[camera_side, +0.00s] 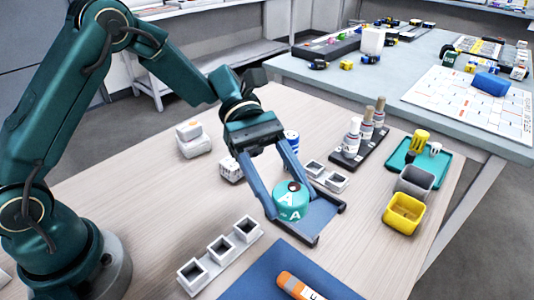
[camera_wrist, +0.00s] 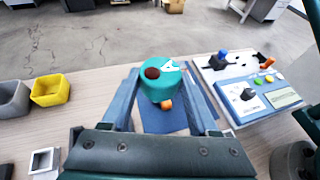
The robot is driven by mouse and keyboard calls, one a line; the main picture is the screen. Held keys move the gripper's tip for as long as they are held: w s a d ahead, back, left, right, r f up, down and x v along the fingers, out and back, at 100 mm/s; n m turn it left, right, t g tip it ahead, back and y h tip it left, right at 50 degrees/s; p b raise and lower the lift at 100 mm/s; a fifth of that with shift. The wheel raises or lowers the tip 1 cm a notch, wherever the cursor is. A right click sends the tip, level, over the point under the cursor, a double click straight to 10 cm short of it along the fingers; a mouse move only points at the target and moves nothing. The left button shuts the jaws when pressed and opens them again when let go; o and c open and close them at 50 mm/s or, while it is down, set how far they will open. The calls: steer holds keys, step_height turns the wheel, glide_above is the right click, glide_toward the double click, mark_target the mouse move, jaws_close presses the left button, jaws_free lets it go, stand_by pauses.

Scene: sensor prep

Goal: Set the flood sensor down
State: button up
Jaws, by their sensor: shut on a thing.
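The flood sensor appears to be the round teal puck with white letter A marks and a dark red spot on top (camera_side: 291,203). It sits between the two blue fingers of my gripper (camera_side: 304,214), which is shut on it. In the wrist view the sensor (camera_wrist: 160,82) shows between the fingertips, with the blue mat (camera_wrist: 165,122) and an orange piece beyond and below it. In the side view the sensor is behind the blue mat (camera_side: 262,275). Its underside is hidden, so I cannot tell whether it touches the table.
An orange tube (camera_side: 298,286) lies on the mat. A white three-socket holder (camera_side: 220,258) is left of it. A yellow bin (camera_side: 404,213), grey bin (camera_side: 414,181) and teal tray (camera_side: 443,166) stand right. A bottle rack (camera_side: 348,158) is behind. Bare table lies right of the mat.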

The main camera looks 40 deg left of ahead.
steer(key=s+a+f+m+g+y, duration=0.2)
steer(key=s+m+g+y, duration=0.1)
steer(key=s+m+g, duration=0.15)
steer(key=s+a+f+m+g+y, duration=0.2)
steer(key=s+m+g+y, duration=0.15)
steer(key=s, duration=0.25)
steer(key=s+a+f+m+y, duration=0.1)
steer(key=s+a+m+y, duration=0.4)
steer(key=a+m+y, duration=0.55)
step_height(320, 180, up, 8)
steer(key=m+t+y, duration=0.9)
steer(key=m+t, duration=0.6)
steer(key=m, duration=0.1)
glide_above(160, 190)
steer(key=shift+f, duration=7.8)
steer(key=o, duration=1.4)
steer(key=shift+f, duration=0.1)
